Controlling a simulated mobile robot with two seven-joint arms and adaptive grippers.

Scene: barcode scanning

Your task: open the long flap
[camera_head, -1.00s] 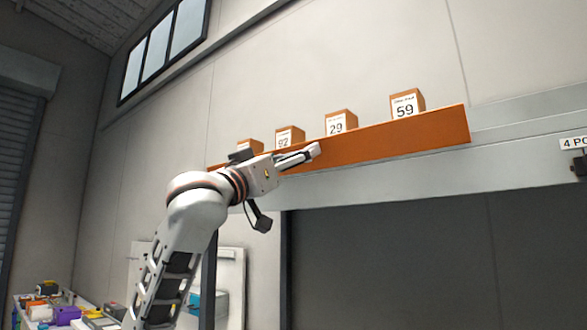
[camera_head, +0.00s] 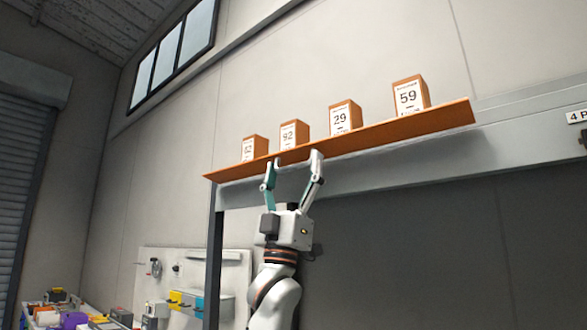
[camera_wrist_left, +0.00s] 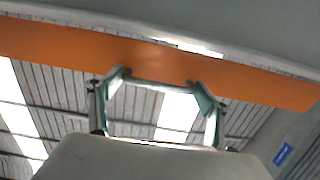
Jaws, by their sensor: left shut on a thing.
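The long flap (camera_head: 390,131) is the orange strip running across the wall in the head view. It looks like a narrow band, and the boxes behind it show nearly whole. My left gripper (camera_head: 296,158) reaches up from below, with its fingertips at the flap's lower edge. Its two fingers are spread along the edge, and it is shut on the flap. In the left wrist view the orange flap (camera_wrist_left: 45,45) crosses just beyond the left gripper's fingertips (camera_wrist_left: 158,78). The exact contact is hard to see. My right gripper is in neither view.
Cardboard boxes labelled 59 (camera_head: 409,96), 29 (camera_head: 344,117) and 92 (camera_head: 293,134), plus one more at left (camera_head: 254,148), stand in a row at the flap. A grey beam (camera_head: 400,161) runs below. A cluttered table (camera_head: 75,318) is at lower left.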

